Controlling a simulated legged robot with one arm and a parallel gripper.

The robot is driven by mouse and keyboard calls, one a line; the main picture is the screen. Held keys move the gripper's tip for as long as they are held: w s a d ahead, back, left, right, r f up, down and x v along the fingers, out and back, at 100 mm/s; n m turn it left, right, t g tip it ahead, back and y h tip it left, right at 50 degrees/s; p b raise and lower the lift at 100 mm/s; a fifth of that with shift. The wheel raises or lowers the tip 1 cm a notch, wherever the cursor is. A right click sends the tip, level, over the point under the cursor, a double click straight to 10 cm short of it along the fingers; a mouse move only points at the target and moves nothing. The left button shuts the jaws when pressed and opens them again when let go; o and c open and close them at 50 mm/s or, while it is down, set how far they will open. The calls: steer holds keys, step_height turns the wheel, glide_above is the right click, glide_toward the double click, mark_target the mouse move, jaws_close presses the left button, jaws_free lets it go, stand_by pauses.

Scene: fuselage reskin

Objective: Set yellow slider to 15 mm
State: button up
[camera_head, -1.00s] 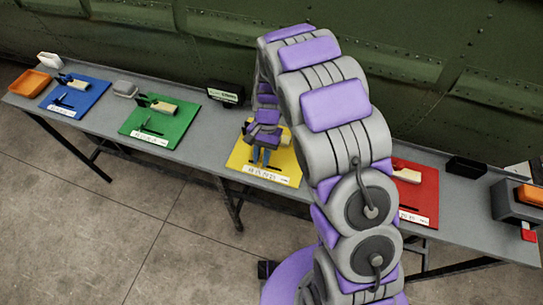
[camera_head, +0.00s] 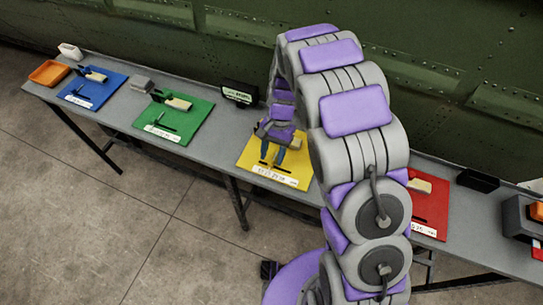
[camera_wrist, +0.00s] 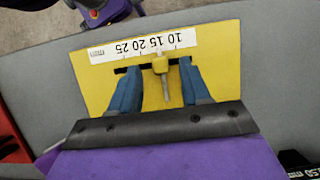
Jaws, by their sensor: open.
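The yellow board (camera_wrist: 90,75) lies on the table, with a white scale strip (camera_wrist: 110,53) that appears upside down in the wrist view. A dark slot runs beside the scale. In the head view, my gripper (camera_head: 272,154) is over the yellow board (camera_head: 250,160).
Blue (camera_head: 80,98), green (camera_head: 200,115) and red (camera_head: 432,210) boards lie on the same grey table (camera_head: 220,160). A black display box (camera_head: 240,93) stands behind the yellow board. An orange tray (camera_head: 48,73) is at the far left. A green riveted wall (camera_head: 220,45) rises behind.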

steer(key=p+v, duration=0.2)
steer(key=v, duration=1.3)
steer(key=shift+r+p, duration=0.2)
steer(key=shift+p, duration=0.2)
steer(key=s+d+r+n+t, duration=0.1)
steer(key=s+d+r, duration=0.35)
steer(key=s, duration=0.25)
steer(key=s+d+r+t, duration=0.1)
steer(key=s+d+r, duration=0.35)
steer(key=s, duration=0.25)
steer(key=s+d+n, duration=0.1)
steer(key=s+d, duration=0.1)
steer(key=s, duration=0.8)
steer(key=s+d+n+h, duration=0.1)
steer(key=s+d+n, duration=0.1)
steer(key=s, duration=0.7)
steer(key=shift+s+d+t+h, duration=0.3)
steer(key=shift+s+d, duration=0.05)
steer(key=shift+d, duration=0.05)
steer(key=shift+o, duration=0.3)
steer(key=shift+w+r, duration=0.1)
